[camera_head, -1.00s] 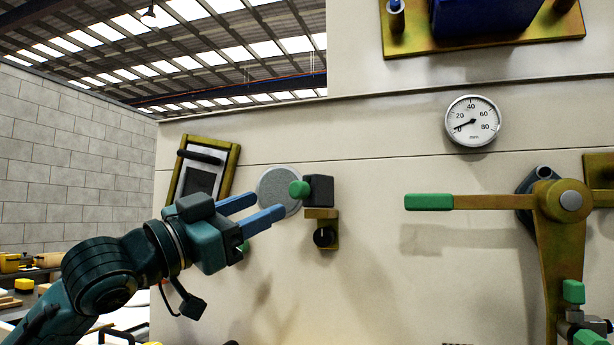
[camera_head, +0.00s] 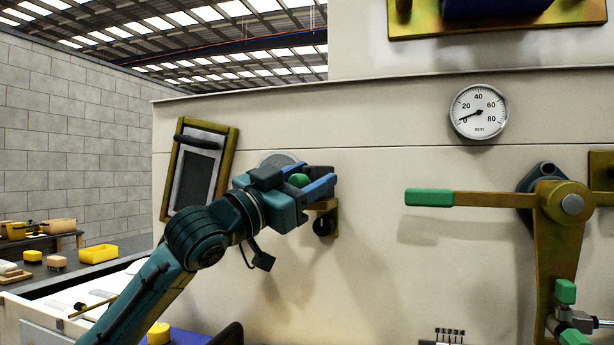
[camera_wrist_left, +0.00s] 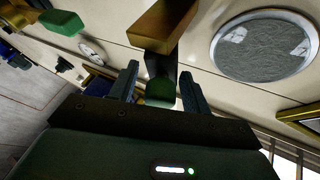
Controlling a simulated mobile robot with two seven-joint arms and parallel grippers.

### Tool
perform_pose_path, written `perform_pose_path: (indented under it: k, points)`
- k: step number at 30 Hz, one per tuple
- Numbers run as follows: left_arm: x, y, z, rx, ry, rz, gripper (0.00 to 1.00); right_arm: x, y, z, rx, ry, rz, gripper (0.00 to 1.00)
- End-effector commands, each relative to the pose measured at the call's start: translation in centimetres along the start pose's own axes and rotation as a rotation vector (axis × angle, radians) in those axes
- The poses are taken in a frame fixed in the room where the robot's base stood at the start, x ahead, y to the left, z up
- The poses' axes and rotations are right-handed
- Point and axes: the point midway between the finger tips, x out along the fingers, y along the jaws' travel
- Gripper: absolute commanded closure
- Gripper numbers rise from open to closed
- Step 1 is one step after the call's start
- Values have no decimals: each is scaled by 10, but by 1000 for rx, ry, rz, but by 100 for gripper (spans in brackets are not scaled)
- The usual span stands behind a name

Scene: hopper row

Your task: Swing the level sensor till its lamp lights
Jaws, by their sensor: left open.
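The level sensor is a dark block with a green knob (camera_head: 299,180) on a brass bracket (camera_head: 333,220), fixed to the cream wall. A dark round part (camera_head: 322,226) sits low on the bracket, and I see no lit lamp there. My left gripper (camera_head: 325,180) is open, with its blue fingers on either side of the green knob. The left wrist view shows the knob (camera_wrist_left: 160,91) between the two fingers, with the brass bracket (camera_wrist_left: 162,25) beyond. Contact cannot be told. The dark block is mostly hidden by the fingers. My right gripper is out of view.
A grey round disc (camera_head: 280,159) is on the wall just behind my gripper. A framed panel (camera_head: 197,168) hangs left of it. A dial gauge (camera_head: 479,112) is at upper right. A green-handled lever (camera_head: 428,198) juts leftward on the right. Wall between sensor and lever is clear.

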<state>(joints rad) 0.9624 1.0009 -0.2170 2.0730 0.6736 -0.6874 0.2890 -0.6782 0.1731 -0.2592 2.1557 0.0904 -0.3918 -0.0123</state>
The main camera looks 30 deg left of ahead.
Motion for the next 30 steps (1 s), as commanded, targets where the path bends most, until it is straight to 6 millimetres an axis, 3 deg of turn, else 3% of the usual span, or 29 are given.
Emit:
perform_pose_path:
  k: [13,30]
  points:
    - [0,1,0,-1,-1,3,85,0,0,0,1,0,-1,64]
    - [0,6,1,24,-25,-54,86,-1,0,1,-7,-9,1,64]
